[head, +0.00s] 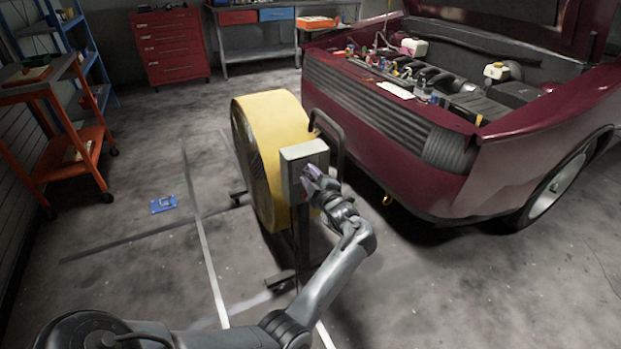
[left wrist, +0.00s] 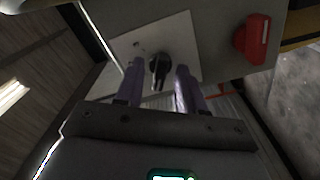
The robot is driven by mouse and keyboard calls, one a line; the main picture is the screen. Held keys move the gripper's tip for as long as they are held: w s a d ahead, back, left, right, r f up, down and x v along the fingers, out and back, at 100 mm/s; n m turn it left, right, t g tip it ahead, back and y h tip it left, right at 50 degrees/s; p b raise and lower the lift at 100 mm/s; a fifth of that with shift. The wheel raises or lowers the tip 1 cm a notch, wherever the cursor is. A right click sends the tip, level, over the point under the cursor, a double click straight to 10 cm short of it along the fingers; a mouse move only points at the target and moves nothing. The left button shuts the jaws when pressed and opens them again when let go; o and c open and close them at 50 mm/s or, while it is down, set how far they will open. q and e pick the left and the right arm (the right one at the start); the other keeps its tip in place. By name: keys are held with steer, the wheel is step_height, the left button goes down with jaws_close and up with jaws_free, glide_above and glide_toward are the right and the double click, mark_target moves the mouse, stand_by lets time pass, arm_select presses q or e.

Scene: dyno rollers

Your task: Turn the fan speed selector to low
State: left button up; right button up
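The yellow drum fan (head: 277,150) stands on the floor in front of the car. Its grey control box (head: 305,158) faces my left arm. In the left wrist view, the fan speed selector (left wrist: 160,68) is a small black knob on a pale plate (left wrist: 186,45) of the box. My left gripper (head: 313,178) is at the box; in the left wrist view its two purple fingers (left wrist: 157,84) are apart, one on each side of the knob. I cannot tell whether they touch it. The knob is hidden in the head view. My right gripper is not in view.
A red switch (left wrist: 252,38) sits on the box beside the plate. The dark red car (head: 400,140) with its hood open stands close behind the fan. An orange cart (head: 60,130) is at the left. Floor to the left of the fan is mostly clear.

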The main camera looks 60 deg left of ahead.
arm_select(q)
steer(key=shift+c, duration=0.4)
jaws_close()
steer(key=shift+r+m+p, duration=0.2)
steer(key=shift+m+p, duration=0.4)
steer(key=shift+p, duration=0.3)
steer(key=shift+m+p, duration=1.1)
steer(key=shift+p, duration=0.15)
steer(key=shift+m+p, duration=0.95)
steer(key=shift+m, duration=0.15)
steer(key=shift+w+f+m+p, duration=0.1)
steer(key=shift+m+p, duration=0.65)
steer(key=shift+m, duration=0.35)
steer(key=shift+o, duration=0.4)
jaws_free()
